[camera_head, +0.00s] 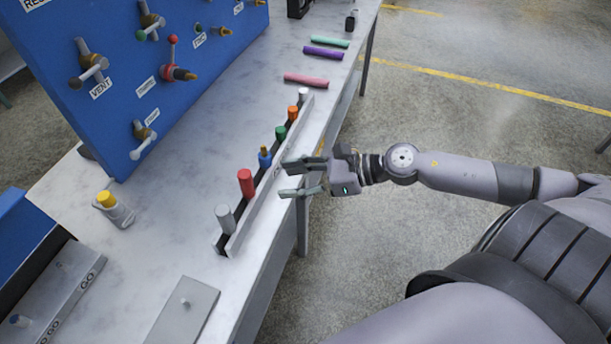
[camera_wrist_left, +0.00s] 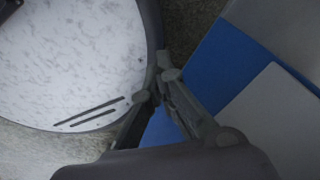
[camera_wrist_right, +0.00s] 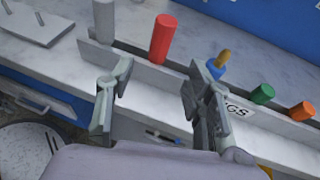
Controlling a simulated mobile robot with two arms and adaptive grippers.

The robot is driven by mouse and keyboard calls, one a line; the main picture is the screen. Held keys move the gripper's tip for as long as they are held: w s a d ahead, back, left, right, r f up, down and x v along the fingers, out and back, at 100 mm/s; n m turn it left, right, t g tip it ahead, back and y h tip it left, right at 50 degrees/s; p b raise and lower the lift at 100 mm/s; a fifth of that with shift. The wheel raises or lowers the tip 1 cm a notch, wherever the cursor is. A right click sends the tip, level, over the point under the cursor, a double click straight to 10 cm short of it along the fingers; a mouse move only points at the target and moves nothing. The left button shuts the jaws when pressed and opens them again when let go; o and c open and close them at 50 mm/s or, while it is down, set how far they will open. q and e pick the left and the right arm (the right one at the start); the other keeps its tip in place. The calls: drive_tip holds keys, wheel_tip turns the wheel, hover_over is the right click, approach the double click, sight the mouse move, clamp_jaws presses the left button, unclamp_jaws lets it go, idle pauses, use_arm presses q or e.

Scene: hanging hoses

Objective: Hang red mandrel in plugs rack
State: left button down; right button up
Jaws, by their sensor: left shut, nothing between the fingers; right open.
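The red mandrel (camera_head: 246,182), a red cylinder, stands upright in the plugs rack (camera_head: 234,243), a long narrow rack along the table's front edge. In the right wrist view the mandrel (camera_wrist_right: 162,40) stands beyond my fingers, between a grey plug and a blue one. My right gripper (camera_head: 285,178) is open and empty, close to the rack's front side, right of the mandrel and apart from it. It also shows in the right wrist view (camera_wrist_right: 163,75). My left gripper (camera_wrist_left: 158,82) is shut and empty; it shows only in the left wrist view.
The rack also holds grey (camera_head: 225,218), blue (camera_head: 265,157), green (camera_head: 281,133) and orange (camera_head: 293,112) plugs. Pink (camera_head: 306,80), purple (camera_head: 323,53) and green (camera_head: 330,43) rods lie on the table. A blue panel (camera_head: 130,60) with fittings stands behind. A blue bin (camera_head: 25,238) is at left.

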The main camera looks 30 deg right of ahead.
drive_tip(key=shift+v, duration=1.35)
